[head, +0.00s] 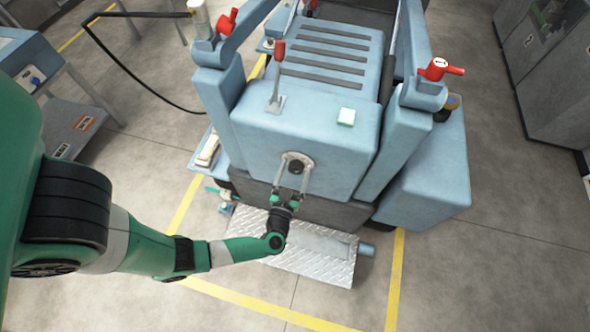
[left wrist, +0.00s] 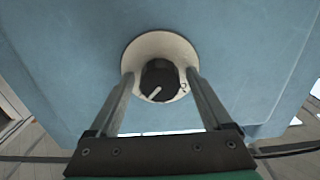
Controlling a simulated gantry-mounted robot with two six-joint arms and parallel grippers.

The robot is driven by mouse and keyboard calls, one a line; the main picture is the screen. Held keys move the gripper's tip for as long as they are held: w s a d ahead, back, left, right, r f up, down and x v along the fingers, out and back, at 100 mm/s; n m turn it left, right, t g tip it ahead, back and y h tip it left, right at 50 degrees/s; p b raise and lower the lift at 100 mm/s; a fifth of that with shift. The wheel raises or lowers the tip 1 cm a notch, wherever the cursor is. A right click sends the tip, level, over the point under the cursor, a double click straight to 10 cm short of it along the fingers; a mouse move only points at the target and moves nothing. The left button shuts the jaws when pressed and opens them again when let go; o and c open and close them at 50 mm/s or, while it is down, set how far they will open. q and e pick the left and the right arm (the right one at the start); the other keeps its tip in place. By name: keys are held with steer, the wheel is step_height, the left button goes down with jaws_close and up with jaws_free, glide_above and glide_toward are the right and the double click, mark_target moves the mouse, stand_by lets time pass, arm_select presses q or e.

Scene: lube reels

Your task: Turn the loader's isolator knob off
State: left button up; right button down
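The isolator knob (head: 295,167) is a dark round knob on a pale round plate on the front of the blue loader (head: 330,135). In the left wrist view the knob (left wrist: 162,82) has a white line pointing to the lower left, and a small mark like an "O" is on the plate (left wrist: 160,43) to its right. My left gripper (head: 293,162) is at the loader's front with its fingers apart, one on each side of the knob. In the left wrist view the fingertips (left wrist: 160,78) appear to have a gap to the knob. My right gripper is not in view.
A metal tread plate (head: 320,258) lies below. Yellow lines mark the grey floor, clear in front.

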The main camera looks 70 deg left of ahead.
arm_select(q)
steer(key=c, duration=1.2)
steer(key=shift+n, duration=0.4)
steer(key=n, duration=0.2)
steer(key=shift+n+p, duration=0.3)
steer(key=shift+n, duration=0.1)
steer(key=n, duration=0.4)
steer(key=shift+n, duration=0.3)
steer(key=n+b, duration=0.1)
steer(key=n, duration=0.3)
steer(key=shift+n, duration=0.3)
steer(key=n+b, duration=0.1)
steer(key=n, duration=0.4)
steer(key=o, duration=1.4)
steer(key=shift+c, duration=0.2)
